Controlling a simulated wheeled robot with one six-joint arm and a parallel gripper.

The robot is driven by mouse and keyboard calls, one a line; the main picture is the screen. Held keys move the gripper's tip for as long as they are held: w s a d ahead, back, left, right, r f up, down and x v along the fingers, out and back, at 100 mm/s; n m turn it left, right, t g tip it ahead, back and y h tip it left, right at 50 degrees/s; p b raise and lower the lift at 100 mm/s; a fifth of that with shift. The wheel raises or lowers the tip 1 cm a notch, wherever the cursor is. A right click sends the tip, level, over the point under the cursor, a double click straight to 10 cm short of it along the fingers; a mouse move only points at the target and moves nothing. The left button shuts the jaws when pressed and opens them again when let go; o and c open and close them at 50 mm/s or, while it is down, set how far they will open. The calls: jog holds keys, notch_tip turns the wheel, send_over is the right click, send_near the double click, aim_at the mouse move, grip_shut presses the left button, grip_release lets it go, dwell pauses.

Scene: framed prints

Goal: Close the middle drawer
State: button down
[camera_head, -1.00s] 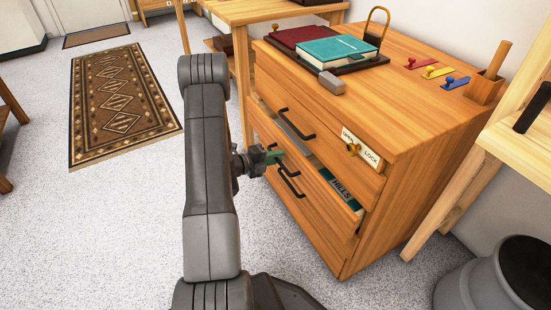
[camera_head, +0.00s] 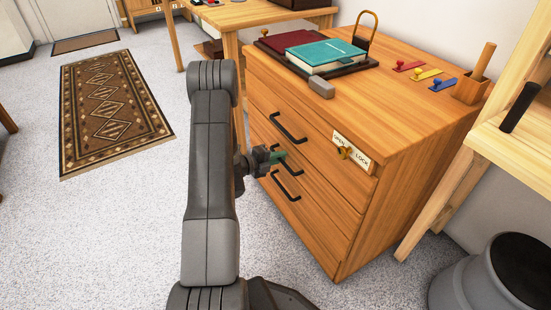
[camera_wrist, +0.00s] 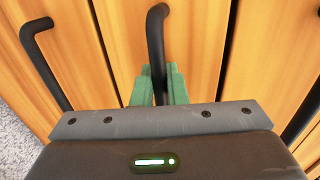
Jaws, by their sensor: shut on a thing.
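The wooden drawer cabinet (camera_head: 400,190) stands right of my arm in the head view. Its middle drawer (camera_head: 325,192) looks flush with the drawers above and below. My gripper (camera_head: 273,157) is at the middle drawer's black handle. In the wrist view, the green fingers (camera_wrist: 160,88) are on both sides of that black handle (camera_wrist: 157,30) and shut on it. The top drawer's handle (camera_head: 289,127) and the bottom drawer's handle (camera_head: 287,187) are free. The gripper partly hides the middle handle in the head view.
A key sits in the OPEN/LOCK plate (camera_head: 352,150) at the cabinet's upper right. A wooden table (camera_head: 245,17) stands behind, and a grey bin (camera_head: 480,280) at right.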

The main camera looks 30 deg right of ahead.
jog(key=shift+d+r, duration=0.1)
jog(key=c, duration=1.8)
grip_release()
jog(key=shift+d, duration=0.1)
jog(key=p+v, duration=0.4)
jog(key=v, duration=1)
jog(key=shift+w, duration=0.15)
jog(key=b+x, duration=0.4)
jog(key=x, duration=1)
jog(key=shift+a, duration=0.2)
